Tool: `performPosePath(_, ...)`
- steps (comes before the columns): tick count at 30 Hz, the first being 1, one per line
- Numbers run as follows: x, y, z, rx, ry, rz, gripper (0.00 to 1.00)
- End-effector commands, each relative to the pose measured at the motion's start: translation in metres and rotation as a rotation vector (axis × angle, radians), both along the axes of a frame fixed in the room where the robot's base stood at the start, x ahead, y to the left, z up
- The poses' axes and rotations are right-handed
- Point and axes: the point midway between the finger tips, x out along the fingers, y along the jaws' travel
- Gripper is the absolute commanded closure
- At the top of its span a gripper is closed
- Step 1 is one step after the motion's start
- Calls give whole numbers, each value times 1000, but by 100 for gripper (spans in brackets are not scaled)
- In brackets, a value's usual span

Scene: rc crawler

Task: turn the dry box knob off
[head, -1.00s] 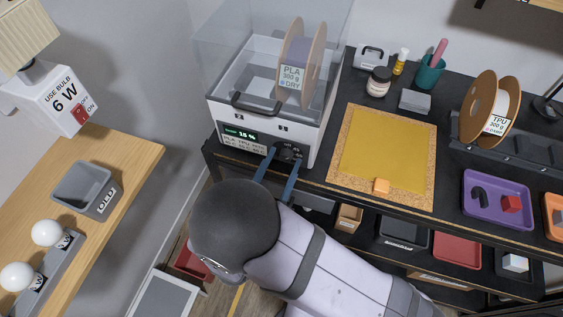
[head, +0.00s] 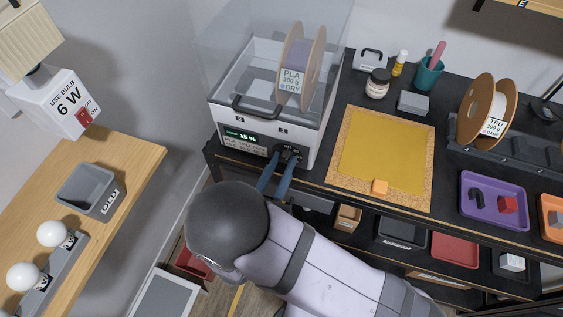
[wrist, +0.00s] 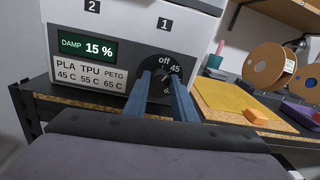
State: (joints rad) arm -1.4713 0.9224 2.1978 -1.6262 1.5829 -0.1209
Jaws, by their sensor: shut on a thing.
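The knob (wrist: 162,75) is dark and sits at the right of the front panel, on a dial marked "off", "45" and more, partly hidden. My gripper (wrist: 162,82) has its two blue fingers shut on the knob from its left and right sides; it also shows in the head view (head: 284,162). The fingers cover much of the dial, and I cannot tell where the knob points.
A spool marked PLA (head: 293,62) is inside the dry box. A yellow mat on a cork board (head: 421,182) lies to its right, with a small orange block (head: 379,187). The purple tray (head: 476,213) is farther right. A wooden table (head: 142,150) stands at left.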

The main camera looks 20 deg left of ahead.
Motion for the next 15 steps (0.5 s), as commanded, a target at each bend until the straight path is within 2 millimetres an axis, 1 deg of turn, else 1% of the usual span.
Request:
performPosePath(1, 0, 0, 2, -43, -1, 0, 98)
performPosePath(9, 0, 0, 1, -269, 0, 0, 98)
performPosePath(15, 0, 0, 1, -398, 0, 0, 98)
